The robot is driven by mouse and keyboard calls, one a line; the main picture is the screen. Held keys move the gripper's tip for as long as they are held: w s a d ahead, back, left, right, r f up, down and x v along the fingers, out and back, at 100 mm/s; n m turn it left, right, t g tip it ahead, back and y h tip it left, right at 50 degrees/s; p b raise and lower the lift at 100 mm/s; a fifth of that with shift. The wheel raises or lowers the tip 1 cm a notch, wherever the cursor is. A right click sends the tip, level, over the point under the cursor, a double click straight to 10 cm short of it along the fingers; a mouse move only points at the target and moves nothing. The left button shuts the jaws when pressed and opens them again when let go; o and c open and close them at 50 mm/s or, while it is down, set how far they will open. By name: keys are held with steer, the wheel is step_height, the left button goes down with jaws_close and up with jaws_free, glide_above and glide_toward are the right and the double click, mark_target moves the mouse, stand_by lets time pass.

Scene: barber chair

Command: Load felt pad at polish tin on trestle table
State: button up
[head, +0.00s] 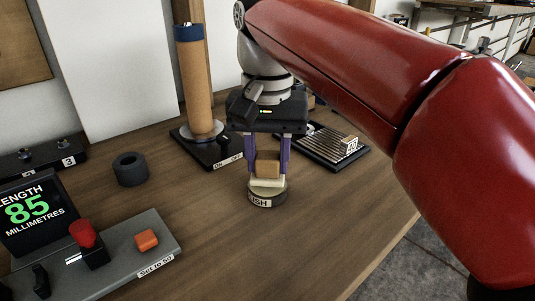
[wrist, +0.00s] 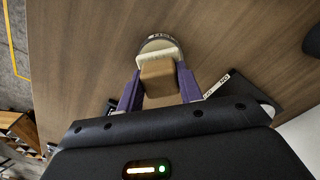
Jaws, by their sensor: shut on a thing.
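The felt pad (head: 267,181) is a brown block with a cream felt face underneath. My gripper (head: 267,168) points down and its purple fingers are shut on the sides of the block. The polish tin (head: 266,199), a low round tin with a partly hidden label ending in "ISH", stands on the wooden trestle table (head: 330,225). The felt face is right over the tin and looks touching or almost so. In the wrist view the pad's block (wrist: 159,82) sits between the fingers (wrist: 160,88), and the tin (wrist: 160,42) shows just beyond the felt.
Behind stands a tan cylinder (head: 195,85) with a blue top on a black base. A slatted black rack (head: 327,146) is behind right. A black ring (head: 130,169) lies left. A grey control panel (head: 150,222) and display reading 85 (head: 35,210) are front left. Table right of the tin is clear.

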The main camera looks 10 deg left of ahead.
mark_target(267, 156)
steer(key=shift+r+p, duration=0.3)
steer(key=shift+r, duration=2.6)
